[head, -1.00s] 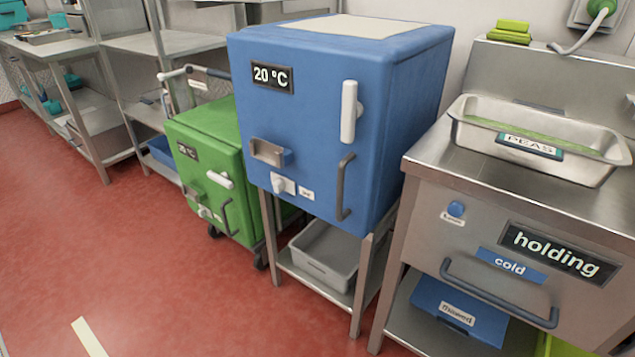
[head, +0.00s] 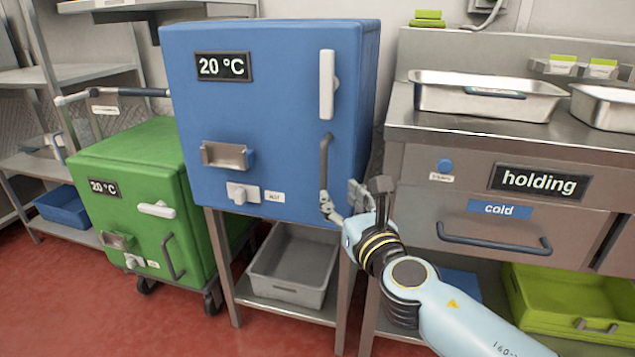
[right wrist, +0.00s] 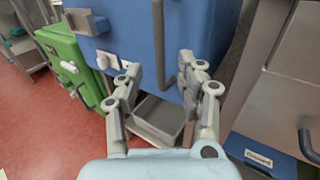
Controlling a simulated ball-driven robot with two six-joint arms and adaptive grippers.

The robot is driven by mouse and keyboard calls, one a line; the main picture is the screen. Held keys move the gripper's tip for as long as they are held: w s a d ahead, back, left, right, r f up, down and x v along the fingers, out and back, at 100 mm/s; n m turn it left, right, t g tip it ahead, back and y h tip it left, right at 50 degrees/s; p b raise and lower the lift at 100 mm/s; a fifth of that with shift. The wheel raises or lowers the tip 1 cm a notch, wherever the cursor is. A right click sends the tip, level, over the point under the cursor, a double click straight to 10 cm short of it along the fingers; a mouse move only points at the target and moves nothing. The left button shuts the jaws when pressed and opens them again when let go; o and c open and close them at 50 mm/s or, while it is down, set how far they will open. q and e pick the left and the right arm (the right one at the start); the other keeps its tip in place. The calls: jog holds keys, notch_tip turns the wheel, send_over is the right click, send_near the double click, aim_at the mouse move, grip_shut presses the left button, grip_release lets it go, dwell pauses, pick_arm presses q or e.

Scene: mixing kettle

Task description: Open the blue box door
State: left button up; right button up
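The blue box (head: 270,115) stands on a metal stand, its front door shut. The door has an upright white lever (head: 326,86) at upper right and a dark vertical bar handle (head: 324,160) below it. My right gripper (head: 345,202) is open near the handle's lower end, by the box's lower right corner. In the right wrist view, its fingers (right wrist: 159,70) are spread, with the blue door (right wrist: 214,35) behind and a grey vertical bar showing between them. I cannot tell whether a finger touches the handle. My left gripper is not in view.
A green box (head: 135,190) on wheels stands to the left. A steel counter (head: 480,125) marked "holding" stands close on the right. A grey bin (head: 292,265) sits on the shelf under the blue box. Red floor (head: 70,310) is open in front.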

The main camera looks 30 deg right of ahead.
aim_at(324, 177)
jog(key=x, duration=0.9)
jog(key=shift+w, duration=0.25)
grip_shut()
jog(key=shift+f, duration=0.1)
